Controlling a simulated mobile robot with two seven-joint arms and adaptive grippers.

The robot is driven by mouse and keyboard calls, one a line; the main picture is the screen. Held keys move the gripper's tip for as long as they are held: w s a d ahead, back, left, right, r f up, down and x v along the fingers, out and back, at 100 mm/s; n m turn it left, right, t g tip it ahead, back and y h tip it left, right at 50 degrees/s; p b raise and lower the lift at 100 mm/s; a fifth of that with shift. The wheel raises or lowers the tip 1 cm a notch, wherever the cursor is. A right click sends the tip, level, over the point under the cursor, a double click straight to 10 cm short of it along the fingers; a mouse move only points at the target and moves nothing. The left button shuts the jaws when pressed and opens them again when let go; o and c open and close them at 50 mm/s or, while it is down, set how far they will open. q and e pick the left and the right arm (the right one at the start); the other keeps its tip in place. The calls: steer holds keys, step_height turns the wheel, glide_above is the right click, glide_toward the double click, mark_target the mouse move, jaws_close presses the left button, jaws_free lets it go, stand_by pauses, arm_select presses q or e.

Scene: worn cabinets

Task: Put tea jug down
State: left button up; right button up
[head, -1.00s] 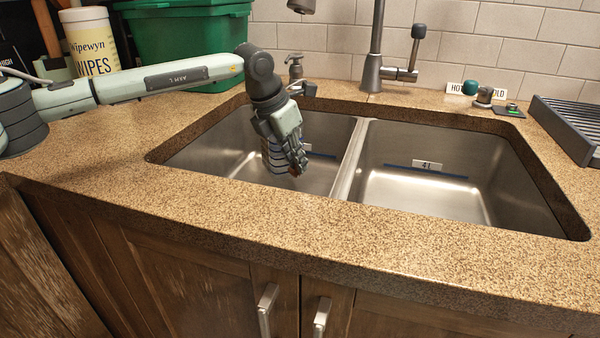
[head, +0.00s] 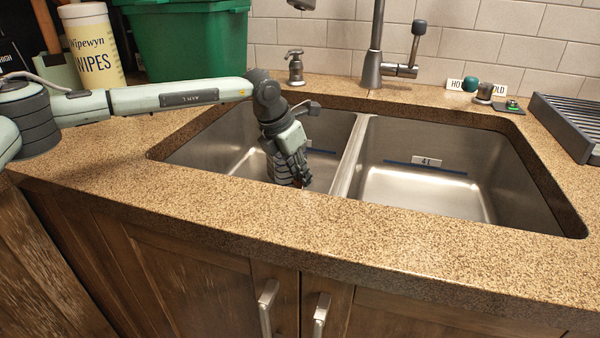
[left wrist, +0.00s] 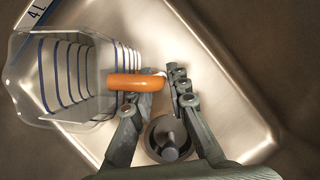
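The tea jug (left wrist: 75,80) is clear with dark blue bands and an orange handle (left wrist: 135,83). It shows at the left of the left wrist view, in the left sink basin (head: 225,140). My left gripper (head: 292,180) reaches down into that basin. In the left wrist view, the fingers of my left gripper (left wrist: 158,90) are close together around the handle, one on the jug side and one outside it.
The sink's divider (head: 350,160) and the empty right basin (head: 450,180) are to the right. The tap (head: 374,50) and soap dispenser (head: 295,68) stand behind. A green tub (head: 190,40) and wipes canister (head: 93,45) are at back left. The counter front (head: 230,205) is clear.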

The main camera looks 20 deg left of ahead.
arm_select(q)
steer(key=shift+o, duration=1.3)
steer(key=shift+r, duration=0.1)
steer(key=shift+r, duration=0.2)
steer(key=v, duration=1.1)
steer(key=shift+s+r+b, duration=0.15)
steer(key=shift+r+b, duration=0.15)
steer(key=shift+b, duration=0.1)
arm_select(e)
steer(key=shift+w+a+r, duration=0.1)
steer(key=shift+w+r, duration=0.05)
steer(key=shift+r, duration=0.4)
steer(key=shift+w+r, duration=0.1)
steer(key=shift+r, duration=0.45)
arm_select(q)
steer(key=shift+a, duration=0.1)
arm_select(e)
steer(key=shift+w, duration=0.2)
